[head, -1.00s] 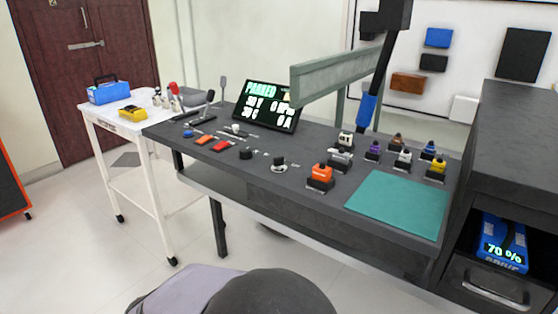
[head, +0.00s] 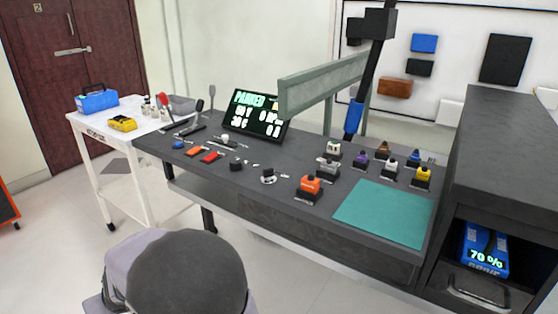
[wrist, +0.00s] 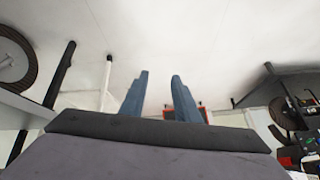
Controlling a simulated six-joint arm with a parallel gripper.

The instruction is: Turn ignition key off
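The dark grey console (head: 300,222) has a row of controls along its front. One is a small dark knob on a pale round base (head: 268,177), which may be the ignition key; it is too small to tell its shape or how it is turned. A black knob (head: 236,166) sits to its left. The display (head: 256,113) reads "PARKED". My gripper (wrist: 160,84) shows in the wrist view with its two blue fingers apart and nothing between them. It is far from the console controls and is not visible in the head view, where only my arm shows at the bottom.
Orange and red switches (head: 209,156) lie left of the knobs. An orange block connector (head: 310,188) and a teal mat (head: 384,213) lie to the right. A grey-green beam (head: 325,85) overhangs the console's back. A white cart (head: 92,127) stands left, a dark cabinet (head: 505,150) right.

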